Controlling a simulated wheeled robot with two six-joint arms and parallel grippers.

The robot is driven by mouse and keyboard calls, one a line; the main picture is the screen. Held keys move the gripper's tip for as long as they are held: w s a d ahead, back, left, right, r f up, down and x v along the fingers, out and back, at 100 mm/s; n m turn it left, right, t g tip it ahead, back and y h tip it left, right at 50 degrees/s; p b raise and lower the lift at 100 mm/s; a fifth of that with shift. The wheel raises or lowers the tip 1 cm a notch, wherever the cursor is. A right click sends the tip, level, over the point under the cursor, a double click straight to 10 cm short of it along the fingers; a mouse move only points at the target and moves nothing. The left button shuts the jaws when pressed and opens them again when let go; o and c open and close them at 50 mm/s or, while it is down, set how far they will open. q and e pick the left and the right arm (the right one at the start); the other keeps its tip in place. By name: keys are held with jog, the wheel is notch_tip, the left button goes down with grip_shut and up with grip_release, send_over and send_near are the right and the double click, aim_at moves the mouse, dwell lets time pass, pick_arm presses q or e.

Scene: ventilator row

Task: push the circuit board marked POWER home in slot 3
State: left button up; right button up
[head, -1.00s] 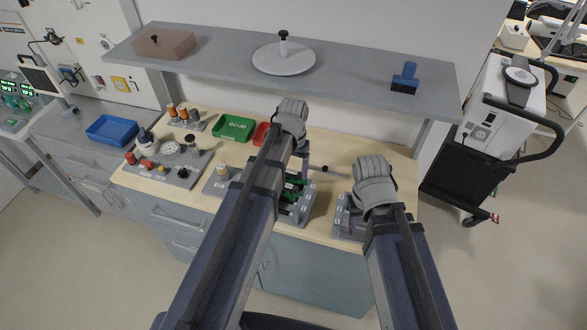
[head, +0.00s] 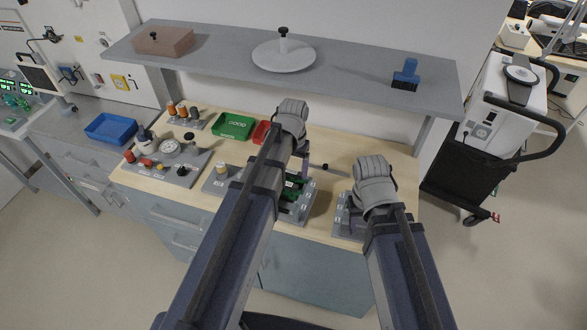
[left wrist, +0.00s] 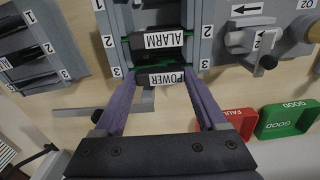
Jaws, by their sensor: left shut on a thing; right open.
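The circuit board marked POWER (left wrist: 160,78) shows in the left wrist view at the row numbered 3 of a grey rack (left wrist: 206,30). Its label is upside down there. The board marked ALARM (left wrist: 163,40) sits in the row beside it, with green board showing. My left gripper (left wrist: 163,80) is shut on the POWER board, one purple finger at each end. How deep the board sits in slot 3 I cannot tell. In the head view the rack (head: 300,212) is partly hidden by my left arm and gripper (head: 304,170). My right gripper (head: 352,205) is open over a second rack (head: 346,229).
A red FAULT tray (left wrist: 243,121) and a green GOOD tray (left wrist: 287,118) lie behind the rack. A grey plate with knobs (head: 180,177) stands left on the bench. A shelf (head: 215,58) overhangs the back. Some wood bench (head: 330,187) between the racks is clear.

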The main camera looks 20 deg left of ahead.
pick_arm(q)
jog(key=o, duration=1.3)
jog(key=shift+c, duration=0.2)
notch_tip(320, 180, up, 7)
jog(key=p, duration=0.7)
jog(key=shift+c, duration=0.4)
